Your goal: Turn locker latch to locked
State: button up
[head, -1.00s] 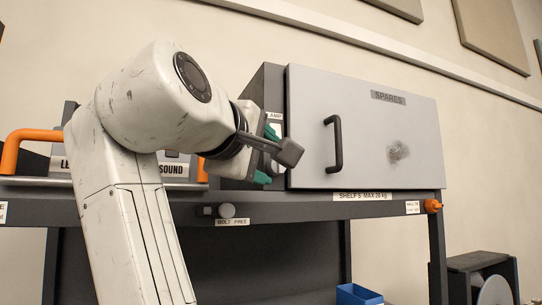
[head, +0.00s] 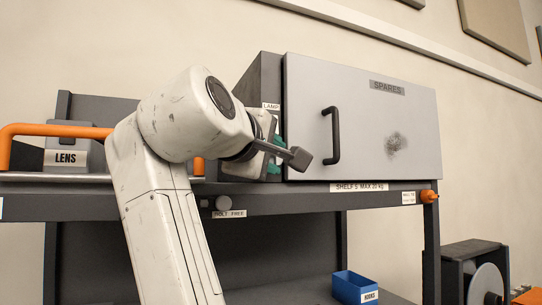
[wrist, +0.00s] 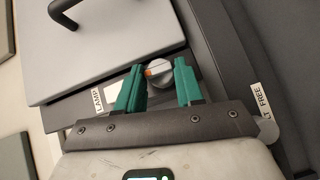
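The locker is a grey box marked SPARES (head: 360,120), with its door closed and a black bar handle (head: 332,135). In the wrist view the latch is a small round grey knob (wrist: 159,73) with an orange mark, on the locker's dark side (wrist: 187,72) near a LAMP label. My gripper (wrist: 158,68) has green fingers, open, with the knob showing between the tips. I cannot tell whether either finger touches it. In the head view my gripper (head: 277,153) is beside the locker's left side, and the latch is hidden.
The locker stands on a dark shelf (head: 300,197). A round knob over a BOLT FREE label (head: 222,203) sits on the shelf's front edge. A blue bin (head: 352,287) is below.

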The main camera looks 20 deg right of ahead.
jog(key=shift+f, duration=0.1)
jog(key=c, duration=0.4)
jog(key=shift+m+y, duration=0.4)
jog(key=shift+m, duration=0.1)
jog(key=shift+c, duration=0.3)
jog(key=o, duration=1)
jog(key=shift+a, duration=0.1)
jog(key=b+v, duration=0.3)
jog(key=v, duration=0.7)
jog(key=shift+s+a+r, duration=0.2)
jog(key=shift+a+r, duration=0.1)
jog(key=shift+r, duration=0.05)
